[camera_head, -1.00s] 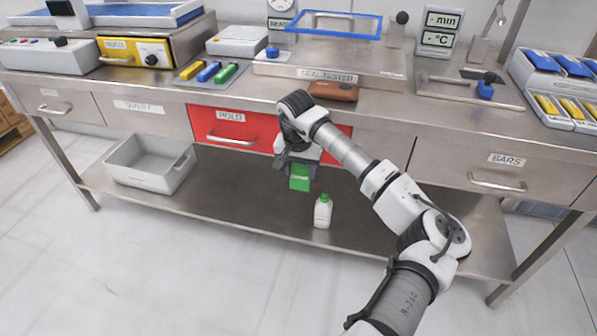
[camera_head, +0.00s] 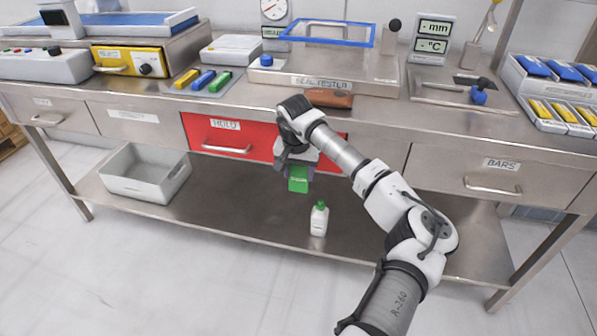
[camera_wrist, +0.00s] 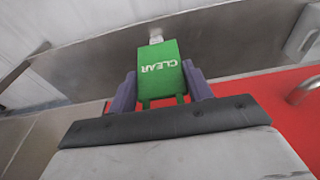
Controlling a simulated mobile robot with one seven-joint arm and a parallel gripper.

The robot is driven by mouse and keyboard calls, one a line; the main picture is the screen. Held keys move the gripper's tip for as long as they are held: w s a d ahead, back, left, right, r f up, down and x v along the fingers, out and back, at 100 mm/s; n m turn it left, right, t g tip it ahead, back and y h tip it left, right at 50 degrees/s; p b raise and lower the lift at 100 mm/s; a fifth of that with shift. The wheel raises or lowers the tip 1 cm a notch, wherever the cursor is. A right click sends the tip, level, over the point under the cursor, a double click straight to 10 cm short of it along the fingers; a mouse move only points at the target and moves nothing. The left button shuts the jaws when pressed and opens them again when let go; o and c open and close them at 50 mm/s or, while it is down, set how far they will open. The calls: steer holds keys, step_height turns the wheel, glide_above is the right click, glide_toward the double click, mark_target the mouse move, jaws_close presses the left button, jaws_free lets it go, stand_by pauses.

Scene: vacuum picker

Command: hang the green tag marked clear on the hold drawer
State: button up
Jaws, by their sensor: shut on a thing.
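The green tag (camera_head: 298,179) is held by my gripper (camera_head: 300,172) in front of the bench, right of the hold drawer's handle. In the wrist view the tag (camera_wrist: 160,68) shows the word CLEAR, upside down, between the two purple fingers of my gripper (camera_wrist: 160,90). The red hold drawer (camera_head: 196,128) is shut, with a HOLD label and a metal bar handle (camera_head: 227,149). My arm hides part of its right side. In the wrist view the red drawer front (camera_wrist: 290,115) and its handle (camera_wrist: 303,90) lie at the right. The tag is apart from the handle.
A white bottle with a green cap (camera_head: 319,220) stands on the lower shelf below the tag. A grey bin (camera_head: 128,180) sits on the shelf at left. A brown object (camera_head: 328,98) lies at the bench edge above my wrist. The bars drawer (camera_head: 470,170) is at right.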

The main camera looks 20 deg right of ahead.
stand_by(0.3)
steer(key=o, duration=1.1)
